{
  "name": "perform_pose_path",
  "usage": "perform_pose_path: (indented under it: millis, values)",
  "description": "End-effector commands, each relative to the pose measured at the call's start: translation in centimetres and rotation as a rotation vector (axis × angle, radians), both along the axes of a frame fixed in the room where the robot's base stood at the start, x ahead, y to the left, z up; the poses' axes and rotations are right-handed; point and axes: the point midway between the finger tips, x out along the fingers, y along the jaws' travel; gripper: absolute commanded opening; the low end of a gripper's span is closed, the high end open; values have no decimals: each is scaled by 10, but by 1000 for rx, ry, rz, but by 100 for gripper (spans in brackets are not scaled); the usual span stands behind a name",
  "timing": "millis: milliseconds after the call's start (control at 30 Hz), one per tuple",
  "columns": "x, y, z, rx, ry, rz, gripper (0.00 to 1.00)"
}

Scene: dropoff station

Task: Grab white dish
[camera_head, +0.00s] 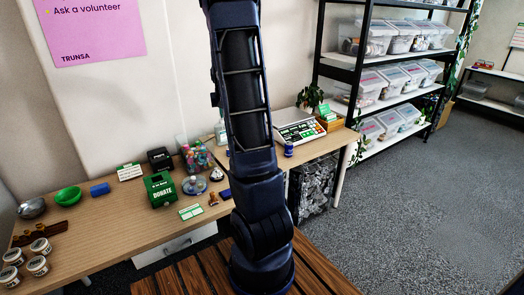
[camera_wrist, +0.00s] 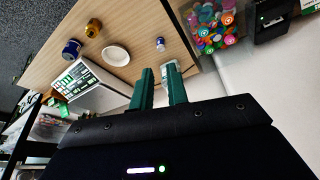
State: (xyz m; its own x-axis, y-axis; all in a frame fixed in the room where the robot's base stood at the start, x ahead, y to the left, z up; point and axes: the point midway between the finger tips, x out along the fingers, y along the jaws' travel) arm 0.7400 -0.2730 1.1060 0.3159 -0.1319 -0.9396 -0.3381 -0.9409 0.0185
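The white dish (camera_wrist: 116,55) is a small, shallow oval shape lying on the wooden desk in the wrist view. It is left of and beyond my fingertips, apart from them. My gripper (camera_wrist: 159,71) has two green fingers held apart, with a clear gap and nothing held between them. In the head view I cannot make out the dish; my dark arm stands in front of the middle of the desk there, and my gripper is out of that frame.
Near the dish stand a blue can (camera_wrist: 72,48), a gold-coloured jar (camera_wrist: 93,28) and a small blue-and-white item (camera_wrist: 160,44). A clear bin of colourful items (camera_head: 196,157) and a green donation box (camera_head: 161,190) stand farther left on the desk.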

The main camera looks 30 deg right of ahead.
Motion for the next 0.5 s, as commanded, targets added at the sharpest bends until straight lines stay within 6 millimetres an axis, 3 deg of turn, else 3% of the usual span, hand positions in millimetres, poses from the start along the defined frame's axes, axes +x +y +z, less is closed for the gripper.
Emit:
perform_pose_path:
  millis: [200, 500]
  values:
    - [40, -43, -50, -53, 21, -44, 16]
    - [82, -102, -122, -145, 47, -85, 16]
